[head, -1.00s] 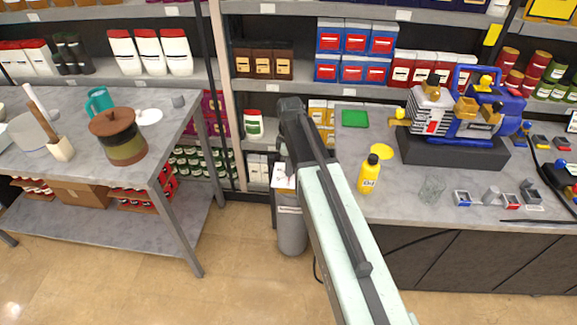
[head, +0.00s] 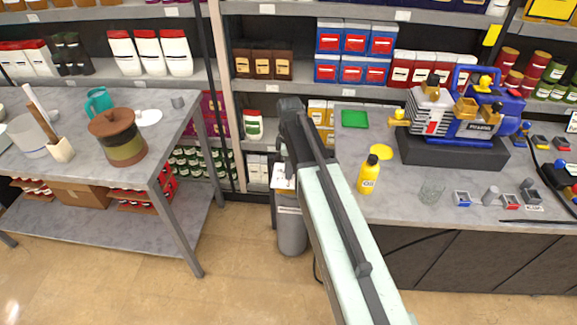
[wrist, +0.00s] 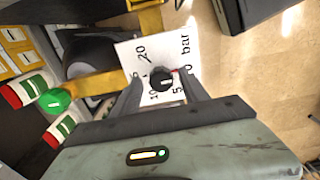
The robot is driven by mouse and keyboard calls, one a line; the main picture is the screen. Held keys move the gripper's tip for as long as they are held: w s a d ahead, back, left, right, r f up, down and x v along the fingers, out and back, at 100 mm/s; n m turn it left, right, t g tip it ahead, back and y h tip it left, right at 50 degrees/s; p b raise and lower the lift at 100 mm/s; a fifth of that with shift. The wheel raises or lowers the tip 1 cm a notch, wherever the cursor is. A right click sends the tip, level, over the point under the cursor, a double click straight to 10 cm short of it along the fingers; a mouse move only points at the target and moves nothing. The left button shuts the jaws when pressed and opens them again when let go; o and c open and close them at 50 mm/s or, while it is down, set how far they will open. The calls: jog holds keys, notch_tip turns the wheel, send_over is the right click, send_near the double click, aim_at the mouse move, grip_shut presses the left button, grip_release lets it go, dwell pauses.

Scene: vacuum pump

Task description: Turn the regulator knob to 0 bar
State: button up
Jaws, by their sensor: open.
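The regulator knob (wrist: 162,80) is small, round and black with a pale mark on its face. It sits in front of a white dial plate (wrist: 150,52) with black numbers and the word "bar". I cannot tell which number the mark faces. My gripper (wrist: 161,82) is open, one finger on each side of the knob in the wrist view; contact is unclear. In the head view my gripper (head: 286,160) is beside the white dial plate (head: 283,176), above a grey cylinder (head: 292,228). My arm and gripper hide the knob there.
A table (head: 175,125) stands on the left. Stocked shelves (head: 280,90) are behind.

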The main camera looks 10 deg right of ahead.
notch_tip(320, 180, up, 8)
jog(key=p, duration=0.7)
jog(key=shift+p, duration=0.4)
jog(key=shift+f, duration=0.15)
jog(key=shift+s, duration=0.15)
jog(key=s+m, duration=1.4)
jog(key=shift+s+m, duration=0.15)
jog(key=shift+m, duration=0.15)
